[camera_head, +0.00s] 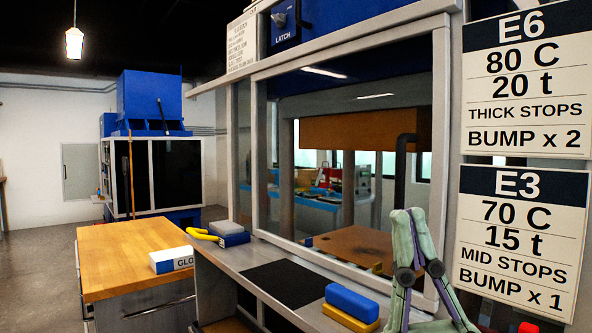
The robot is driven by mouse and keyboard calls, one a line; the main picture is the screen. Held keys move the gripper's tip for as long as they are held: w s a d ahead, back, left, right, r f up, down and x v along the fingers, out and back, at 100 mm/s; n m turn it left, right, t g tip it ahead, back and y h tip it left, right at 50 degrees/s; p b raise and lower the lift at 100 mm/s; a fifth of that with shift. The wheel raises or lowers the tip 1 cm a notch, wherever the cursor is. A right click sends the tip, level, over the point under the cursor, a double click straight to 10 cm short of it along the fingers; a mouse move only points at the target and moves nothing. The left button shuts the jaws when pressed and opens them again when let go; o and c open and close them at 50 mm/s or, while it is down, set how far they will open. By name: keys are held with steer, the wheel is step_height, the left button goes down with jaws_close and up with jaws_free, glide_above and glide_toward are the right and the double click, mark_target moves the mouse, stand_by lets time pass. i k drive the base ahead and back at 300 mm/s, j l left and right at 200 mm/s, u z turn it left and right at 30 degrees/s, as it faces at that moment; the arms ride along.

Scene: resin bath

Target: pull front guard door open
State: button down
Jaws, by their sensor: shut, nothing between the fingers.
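The front guard door (347,252) is a large clear pane in a grey metal frame on the press, at centre right. It looks closed against the press frame. A dark bent bar (400,175) stands upright near its right side; I cannot tell whether it is a door handle or a part behind the pane. A latch knob (280,19) sits on a blue plate above the door. My gripper (408,215), with pale green pads, is at lower right in front of the door's lower right corner. Its fingers point up, shut and empty, and appear apart from the bar.
A grey ledge (222,257) below the door carries a black mat (285,286), a blue block (352,302) on a yellow one, and a yellow-handled tool (202,234). A wooden-topped bench (125,250) stands left. Sign plates (522,240) hang at right. Floor at far left is clear.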

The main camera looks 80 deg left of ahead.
mark_target(439, 25)
steer(key=u, duration=2.1)
steer(key=l+z, duration=0.25)
steer(key=l, duration=0.2)
steer(key=k+l+z, duration=0.1)
steer(key=l+z, duration=0.2)
steer(key=l, duration=0.1)
